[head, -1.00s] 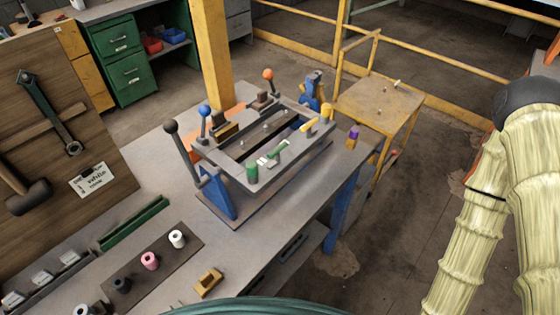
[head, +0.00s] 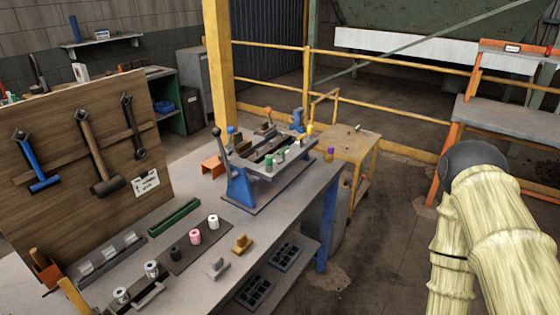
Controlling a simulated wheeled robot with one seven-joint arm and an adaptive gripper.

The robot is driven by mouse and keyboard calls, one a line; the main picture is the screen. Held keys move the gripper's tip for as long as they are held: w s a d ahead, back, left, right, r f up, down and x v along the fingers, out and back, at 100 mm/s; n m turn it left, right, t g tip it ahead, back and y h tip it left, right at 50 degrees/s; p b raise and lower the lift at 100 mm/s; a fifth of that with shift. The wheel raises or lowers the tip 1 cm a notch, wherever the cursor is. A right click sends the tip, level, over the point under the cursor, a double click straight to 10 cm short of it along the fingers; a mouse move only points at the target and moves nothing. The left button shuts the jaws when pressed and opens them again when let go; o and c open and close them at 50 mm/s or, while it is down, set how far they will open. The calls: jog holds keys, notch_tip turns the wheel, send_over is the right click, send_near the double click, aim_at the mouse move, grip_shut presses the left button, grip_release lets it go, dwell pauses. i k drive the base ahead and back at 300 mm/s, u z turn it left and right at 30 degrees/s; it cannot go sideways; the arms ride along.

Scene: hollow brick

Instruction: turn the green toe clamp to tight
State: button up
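The fixture (head: 245,178), a grey frame on blue supports, stands on the workbench in the middle of the head view. A small green part (head: 268,163) sits at its near front edge, and another green piece is close beside it. I take these as the green toe clamp, but they are too small to tell its parts apart or whether it is tight. My gripper is out of view. Part of my arm, in a pale yellow sleeve, shows at the right, well apart from the fixture.
A tool board (head: 75,215) stands at left. A yellow side table (head: 345,143) is behind the bench. Bare floor lies between bench and arm.

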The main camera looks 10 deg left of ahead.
aim_at(282, 152)
jog(key=z, duration=1.45)
jog(key=i, duration=1.4)
jog(key=u, duration=2.25)
